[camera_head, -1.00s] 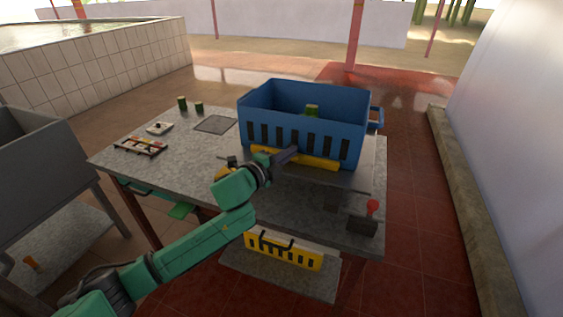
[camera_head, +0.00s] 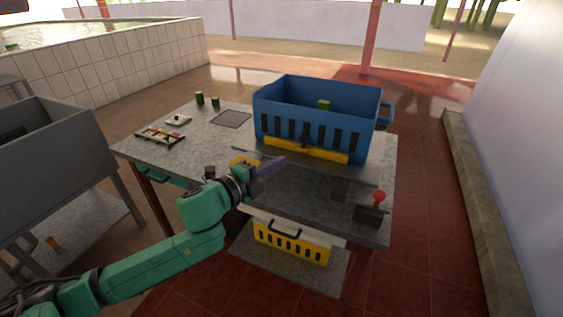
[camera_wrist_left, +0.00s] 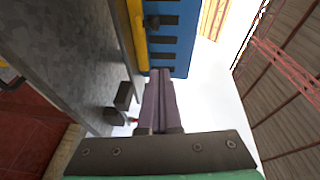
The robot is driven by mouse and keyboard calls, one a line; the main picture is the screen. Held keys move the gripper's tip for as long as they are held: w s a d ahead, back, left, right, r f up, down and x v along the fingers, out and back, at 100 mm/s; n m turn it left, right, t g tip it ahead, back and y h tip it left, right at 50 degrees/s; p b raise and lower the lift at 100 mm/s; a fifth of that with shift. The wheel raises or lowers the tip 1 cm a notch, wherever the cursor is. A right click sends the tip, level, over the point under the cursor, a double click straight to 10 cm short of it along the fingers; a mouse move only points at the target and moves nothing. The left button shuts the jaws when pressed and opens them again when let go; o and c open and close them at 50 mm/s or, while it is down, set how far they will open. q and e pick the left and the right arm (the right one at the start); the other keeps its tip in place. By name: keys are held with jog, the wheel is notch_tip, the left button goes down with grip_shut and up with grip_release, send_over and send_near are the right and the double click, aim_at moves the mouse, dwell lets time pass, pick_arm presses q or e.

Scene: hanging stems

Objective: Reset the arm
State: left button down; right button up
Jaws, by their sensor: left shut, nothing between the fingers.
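My left arm (camera_head: 160,260) is green and comes in from the lower left. Its left gripper (camera_head: 284,161) is shut and empty, held above the front part of the grey table, in front of the blue crate. In the left wrist view the gripper's two dark purple fingers (camera_wrist_left: 159,88) lie together, pointing towards the crate. My right gripper is not in view.
The blue crate (camera_head: 282,123) stands on the grey table (camera_head: 190,150), with a yellow bar (camera_head: 310,150) along its front. A red-knobbed device (camera_head: 372,211) is at the right front corner. A yellow crate (camera_head: 290,243) sits below. A grey sink (camera_head: 60,150) stands left.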

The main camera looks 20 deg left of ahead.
pick_arm(q)
jog(key=s+a+f+n+g+y, duration=0.2)
jog(key=s+f+n+y, duration=0.1)
jog(key=f+n, duration=0.25)
jog(key=s+a+f+n+g+y, duration=0.1)
jog(key=s+a+f+n+y, duration=0.15)
jog(key=f+n, duration=0.3)
jog(key=s+f+n+g, duration=0.85)
jog(key=s+f, duration=0.35)
jog(key=s, duration=0.4)
jog(key=s+f+g+p, duration=0.1)
jog(key=s+f, duration=0.2)
jog(key=f, duration=0.9)
jog(key=s+f+g+p, duration=0.1)
jog(key=s+f, duration=0.1)
jog(key=f, duration=1)
jog(key=s+a+f, duration=0.1)
jog(key=s+f, duration=0.4)
jog(key=s, duration=0.2)
jog(key=s+a+f+g+p, duration=0.1)
jog(key=s+f, duration=0.4)
jog(key=s, duration=0.3)
jog(key=shift+s+f+m+y, duration=0.25)
jog(key=shift+f+m+y, duration=0.1)
jog(key=shift+f, duration=0.05)
